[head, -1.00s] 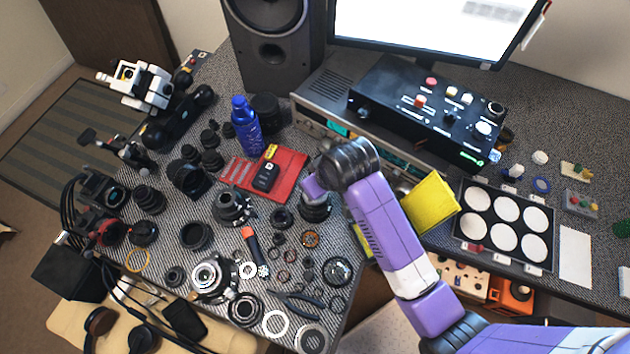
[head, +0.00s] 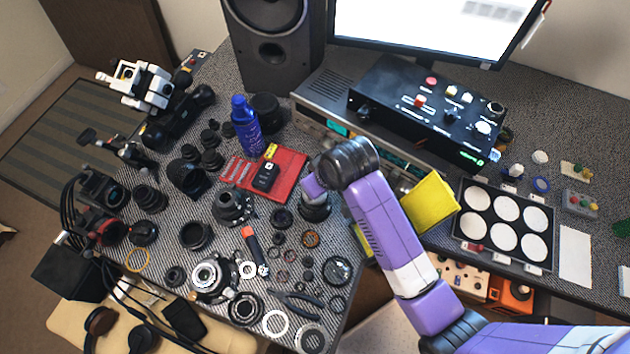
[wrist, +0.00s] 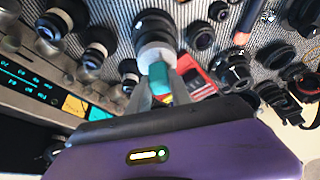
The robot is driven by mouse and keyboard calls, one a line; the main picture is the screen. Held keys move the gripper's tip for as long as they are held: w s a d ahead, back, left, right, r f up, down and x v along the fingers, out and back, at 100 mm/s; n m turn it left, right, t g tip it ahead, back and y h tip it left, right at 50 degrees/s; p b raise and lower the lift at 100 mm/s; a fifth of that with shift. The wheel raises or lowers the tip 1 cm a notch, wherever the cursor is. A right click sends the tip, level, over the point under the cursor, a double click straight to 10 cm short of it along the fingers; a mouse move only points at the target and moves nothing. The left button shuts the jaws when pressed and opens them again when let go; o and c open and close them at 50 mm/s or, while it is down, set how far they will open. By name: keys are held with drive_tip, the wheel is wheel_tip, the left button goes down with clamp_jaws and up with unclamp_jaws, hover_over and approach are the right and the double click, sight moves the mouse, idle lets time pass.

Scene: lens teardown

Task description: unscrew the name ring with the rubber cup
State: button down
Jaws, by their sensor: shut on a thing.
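In the wrist view my gripper (wrist: 160,74) is shut on the rubber cup (wrist: 157,53), a pale grey round piece with a teal part between my fingers. The cup's far end is against or very close to the front of a black lens (wrist: 152,22); I cannot tell whether they touch. The name ring is hidden behind the cup. In the head view my gripper is mostly hidden by my purple wrist, above the dark lens (head: 316,210) standing on the table.
A black control box (head: 400,85) and a yellow block (head: 430,203) stand close to my arm.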

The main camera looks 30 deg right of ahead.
drive_tip(key=shift+f, duration=0.4)
idle(0.4)
drive_tip(key=n+y, duration=0.1)
drive_tip(key=n, duration=0.3)
drive_tip(key=shift+d+n+g+y, duration=0.1)
drive_tip(key=shift+n+g+y, duration=0.2)
drive_tip(key=shift+n+y, duration=0.1)
drive_tip(key=n+g+y, duration=0.1)
drive_tip(key=n, duration=0.4)
drive_tip(key=n+g, duration=0.1)
drive_tip(key=n, duration=0.1)
drive_tip(key=n+g+y, duration=0.1)
drive_tip(key=n, duration=0.2)
drive_tip(key=shift+f, duration=0.1)
drive_tip(key=n+g+b, duration=0.1)
drive_tip(key=n, duration=0.3)
drive_tip(key=shift+f+g, duration=0.1)
drive_tip(key=shift+g, duration=0.3)
drive_tip(key=shift+n+g, duration=0.3)
drive_tip(key=shift+n, duration=0.7)
